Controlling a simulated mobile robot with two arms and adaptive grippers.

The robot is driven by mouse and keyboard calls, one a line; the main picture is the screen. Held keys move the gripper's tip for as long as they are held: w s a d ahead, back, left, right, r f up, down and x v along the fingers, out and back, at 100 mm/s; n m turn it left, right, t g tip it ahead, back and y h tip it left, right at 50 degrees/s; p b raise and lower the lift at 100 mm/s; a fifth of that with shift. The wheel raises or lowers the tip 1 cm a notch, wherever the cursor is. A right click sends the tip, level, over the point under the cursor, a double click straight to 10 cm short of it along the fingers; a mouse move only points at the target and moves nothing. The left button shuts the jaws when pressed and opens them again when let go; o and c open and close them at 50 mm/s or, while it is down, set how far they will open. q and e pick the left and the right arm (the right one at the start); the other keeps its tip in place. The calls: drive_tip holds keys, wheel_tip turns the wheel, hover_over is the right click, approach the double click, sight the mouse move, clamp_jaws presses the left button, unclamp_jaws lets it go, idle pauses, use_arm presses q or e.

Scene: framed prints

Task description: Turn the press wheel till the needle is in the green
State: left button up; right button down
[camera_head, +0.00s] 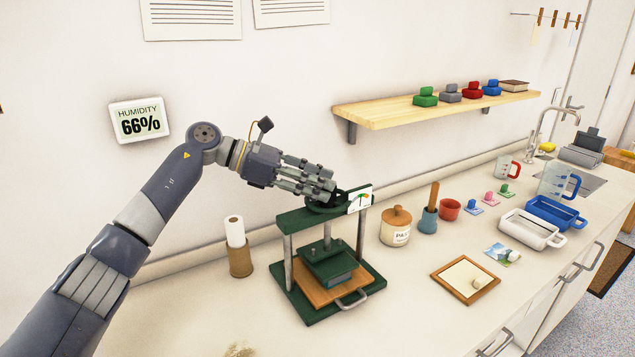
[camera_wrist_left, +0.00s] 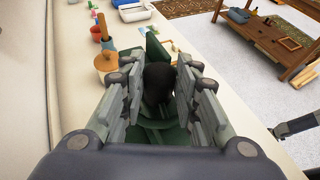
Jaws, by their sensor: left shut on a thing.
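The green press (camera_head: 352,301) stands on the counter, with a wheel (camera_head: 320,207) on its top beam. A small white gauge (camera_head: 361,200) with a coloured arc is fixed at the right end of the beam; its needle is too small to read. A green plate (camera_head: 328,262) hangs between the posts above a wooden board (camera_head: 313,290). My left gripper (camera_head: 328,190) reaches in from the left and is shut at the wheel. In the left wrist view my left gripper's fingers (camera_wrist_left: 160,90) close around a dark knob (camera_wrist_left: 158,82).
A roll on a wooden stand (camera_head: 238,247) is left of the press. A lidded jar (camera_head: 396,226), a blue pot (camera_head: 428,220) and a framed screen (camera_head: 466,281) are to its right. A wooden shelf (camera_head: 385,114) is above. The front left counter is mostly clear.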

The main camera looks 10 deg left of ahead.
idle(0.5)
use_arm(q)
drive_tip(key=o, duration=1.1)
drive_tip(key=shift+c, duration=0.2)
drive_tip(key=v, duration=0.7)
drive_tip(key=shift+a, duration=0.25)
